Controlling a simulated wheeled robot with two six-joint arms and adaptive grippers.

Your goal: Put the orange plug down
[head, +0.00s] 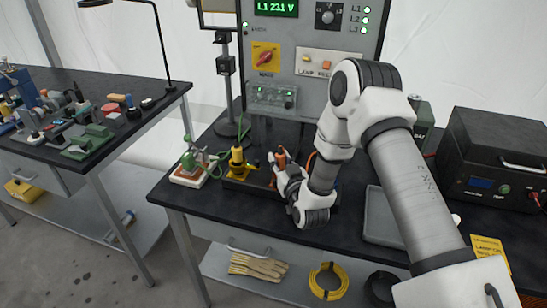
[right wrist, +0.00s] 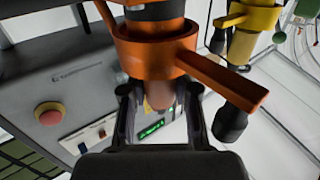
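The orange plug (head: 282,157) stands over the dark socket block on the right-hand table. In the right wrist view its orange collar with a side lever (right wrist: 155,50) fills the upper middle. My right gripper (head: 279,166) is at the plug, coming from the right. In the right wrist view my right gripper's fingers (right wrist: 159,100) lie on both sides of the plug's body, just under the collar, and look shut on it. The plug's lower end against the block is hidden. My left gripper is not in view.
A yellow plug (head: 237,160) stands just left of the orange one. The control panel (head: 310,60) rises behind. A grey tray (head: 382,220) and a black box (head: 495,160) are to the right.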

